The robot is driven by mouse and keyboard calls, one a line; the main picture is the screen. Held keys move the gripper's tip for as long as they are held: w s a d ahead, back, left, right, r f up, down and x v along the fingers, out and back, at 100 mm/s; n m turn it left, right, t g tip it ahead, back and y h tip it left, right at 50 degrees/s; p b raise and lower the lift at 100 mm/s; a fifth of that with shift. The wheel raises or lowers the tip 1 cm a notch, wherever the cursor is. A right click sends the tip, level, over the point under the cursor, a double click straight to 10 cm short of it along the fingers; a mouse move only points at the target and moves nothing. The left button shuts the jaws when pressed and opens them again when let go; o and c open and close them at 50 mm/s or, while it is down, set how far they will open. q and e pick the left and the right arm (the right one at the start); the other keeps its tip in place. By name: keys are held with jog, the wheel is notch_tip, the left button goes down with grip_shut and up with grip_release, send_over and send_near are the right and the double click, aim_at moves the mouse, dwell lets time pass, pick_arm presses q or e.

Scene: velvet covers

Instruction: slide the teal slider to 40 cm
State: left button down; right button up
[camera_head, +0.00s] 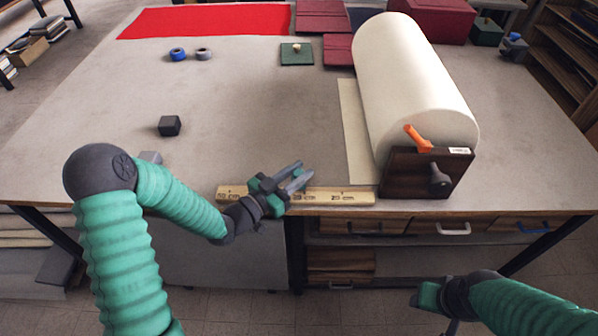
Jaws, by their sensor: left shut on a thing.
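The slider's exact mark cannot be read. My right gripper (428,297) is low at the right, in front of the table and away from the ruler. Its fingers do not show clearly.
A large cream roll (410,80) on a dark wooden stand (405,180) with an orange handle (417,138) stands beside the ruler's right end. A black block (169,126), tape rolls (178,55) and red cloth (205,21) lie farther back.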

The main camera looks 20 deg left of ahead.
pick_arm(q)
jog(key=a, duration=0.2)
jog(key=s+a, duration=0.1)
jog(key=a, duration=0.2)
jog(key=s+a, duration=0.1)
jog(key=a, duration=0.2)
jog(key=shift+s+a+f+p, duration=0.1)
jog(key=shift+s+a+p, duration=0.15)
jog(key=shift+p, duration=0.1)
jog(key=c, duration=1.1)
grip_release()
jog(key=shift+d, duration=0.15)
jog(key=v, duration=1.7)
jog(key=shift+w+b, duration=0.1)
jog(key=shift+b, duration=0.3)
